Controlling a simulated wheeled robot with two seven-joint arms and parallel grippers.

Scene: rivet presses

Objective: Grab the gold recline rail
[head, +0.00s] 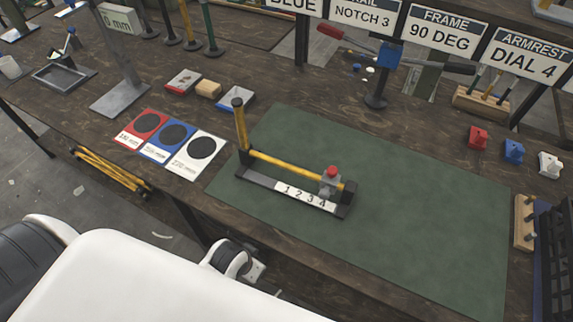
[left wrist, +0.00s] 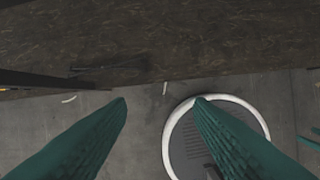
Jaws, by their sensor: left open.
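A gold rail (head: 285,166) lies along a black fixture on the green mat (head: 420,195). The fixture has a white strip (head: 305,196) numbered 1 to 4, an upright post at its left end and a grey slider with a red knob (head: 331,175) near its right end. My left gripper (left wrist: 162,101) shows in the left wrist view as two teal fingers, spread apart with nothing between them. Floor and the dark brown table lie beyond the fingers. The rail does not show in that view. Neither gripper shows in the head view.
Red, blue and white cards (head: 171,143) lie left of the mat. Yellow bars (head: 108,171) are low beside the table's front edge. A stand with a blue block (head: 388,55) is behind the mat. Red, blue and white blocks (head: 513,151) sit at right. The mat's right half is clear.

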